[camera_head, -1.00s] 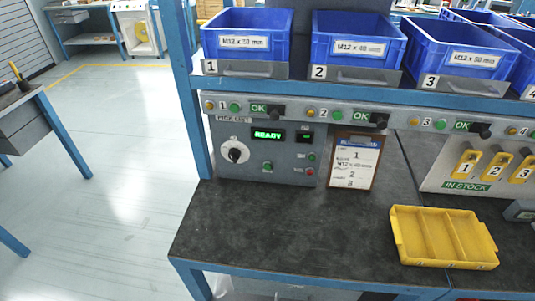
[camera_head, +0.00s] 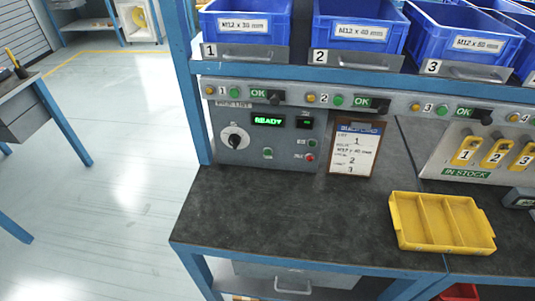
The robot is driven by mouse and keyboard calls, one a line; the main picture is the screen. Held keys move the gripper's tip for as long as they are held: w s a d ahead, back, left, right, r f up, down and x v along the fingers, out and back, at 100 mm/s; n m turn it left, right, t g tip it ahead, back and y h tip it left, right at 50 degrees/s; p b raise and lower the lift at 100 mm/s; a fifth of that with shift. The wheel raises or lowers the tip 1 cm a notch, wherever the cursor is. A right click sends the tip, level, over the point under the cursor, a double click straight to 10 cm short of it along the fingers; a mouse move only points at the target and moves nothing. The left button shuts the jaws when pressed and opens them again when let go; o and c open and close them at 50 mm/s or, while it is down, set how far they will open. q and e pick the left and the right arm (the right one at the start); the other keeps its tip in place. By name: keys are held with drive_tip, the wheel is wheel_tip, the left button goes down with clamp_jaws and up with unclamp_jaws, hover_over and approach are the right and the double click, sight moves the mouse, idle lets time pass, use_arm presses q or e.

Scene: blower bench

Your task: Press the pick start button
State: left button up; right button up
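The grey pick unit panel (camera_head: 228,155) stands at the back left of the dark bench. Its green display (camera_head: 268,120) reads READY. A black and white rotary knob (camera_head: 235,138) is on its left. A green button (camera_head: 267,153) sits below the display. At the panel's right are a small green button (camera_head: 311,142) and a red button (camera_head: 310,157); their labels are too small to read. Which button is pick start cannot be read. Neither of my grippers is in view.
A clipboard (camera_head: 353,149) leans right of the panel. A yellow divided tray (camera_head: 441,222) lies on the bench (camera_head: 290,215). Blue bins (camera_head: 245,22) line the shelf above a rail (camera_head: 320,91) of lights and OK switches. Bench space before the panel is clear.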

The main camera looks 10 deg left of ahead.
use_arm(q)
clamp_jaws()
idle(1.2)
